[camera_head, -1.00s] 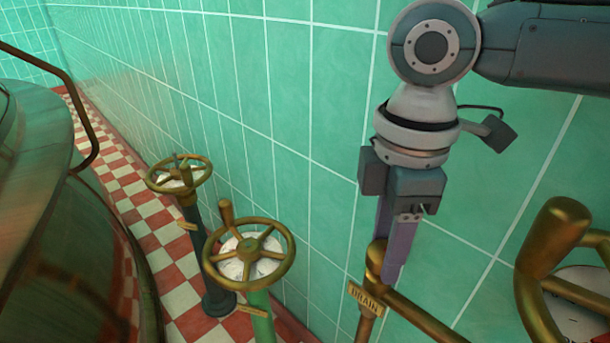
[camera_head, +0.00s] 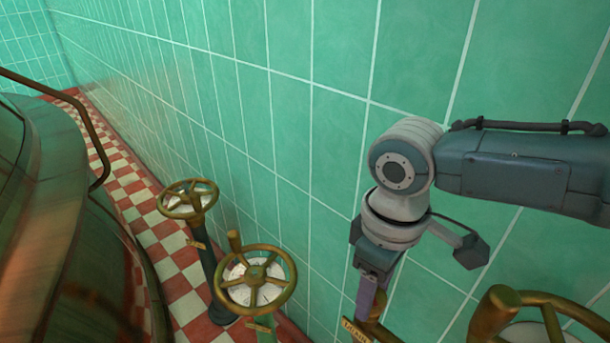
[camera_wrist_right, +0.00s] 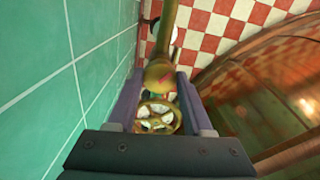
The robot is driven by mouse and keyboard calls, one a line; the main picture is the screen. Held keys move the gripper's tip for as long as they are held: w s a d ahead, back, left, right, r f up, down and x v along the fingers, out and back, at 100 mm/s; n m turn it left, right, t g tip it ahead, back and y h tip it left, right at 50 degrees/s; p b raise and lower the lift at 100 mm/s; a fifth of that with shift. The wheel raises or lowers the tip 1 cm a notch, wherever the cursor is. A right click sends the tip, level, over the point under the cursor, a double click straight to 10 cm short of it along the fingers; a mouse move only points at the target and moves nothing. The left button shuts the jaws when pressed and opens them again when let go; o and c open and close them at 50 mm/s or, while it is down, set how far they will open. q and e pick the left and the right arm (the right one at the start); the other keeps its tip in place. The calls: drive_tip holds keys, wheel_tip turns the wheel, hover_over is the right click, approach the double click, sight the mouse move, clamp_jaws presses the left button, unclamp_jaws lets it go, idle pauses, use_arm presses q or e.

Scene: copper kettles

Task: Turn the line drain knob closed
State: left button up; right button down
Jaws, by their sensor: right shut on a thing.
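The line drain knob is a brass piece (camera_head: 381,333) at the bottom right of centre in the head view, mostly hidden by my fingers and the frame edge. A small brass label (camera_head: 354,329) hangs beside it, its lettering hard to read. My right gripper (camera_head: 370,300) points down onto the knob from above. In the right wrist view the brass knob (camera_wrist_right: 158,76) sits between the two purple fingers of the right gripper (camera_wrist_right: 160,84), which is shut on it. Its exact turn angle cannot be told. My left gripper is not in view.
Two brass handwheels, a near one (camera_head: 255,283) and a farther one (camera_head: 188,198), stand left of the gripper. Another brass wheel (camera_head: 497,298) is at the lower right. The green tiled wall (camera_head: 330,130) is close behind. A copper kettle (camera_head: 70,220) fills the left.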

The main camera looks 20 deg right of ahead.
drive_tip(key=m+p, duration=0.2)
drive_tip(key=m, duration=0.1)
drive_tip(key=shift+r, duration=0.15)
drive_tip(key=m+p, duration=0.1)
drive_tip(key=m, duration=0.1)
drive_tip(key=shift+a+m, duration=0.1)
drive_tip(key=shift+m, duration=0.2)
drive_tip(key=m+p, duration=0.1)
drive_tip(key=m, duration=0.3)
drive_tip(key=shift+p, duration=0.4)
drive_tip(key=shift+f+m, duration=0.2)
drive_tip(key=shift+m, duration=0.1)
drive_tip(key=shift+c, duration=1.5)
unclamp_jaws()
drive_tip(key=shift+r, duration=0.15)
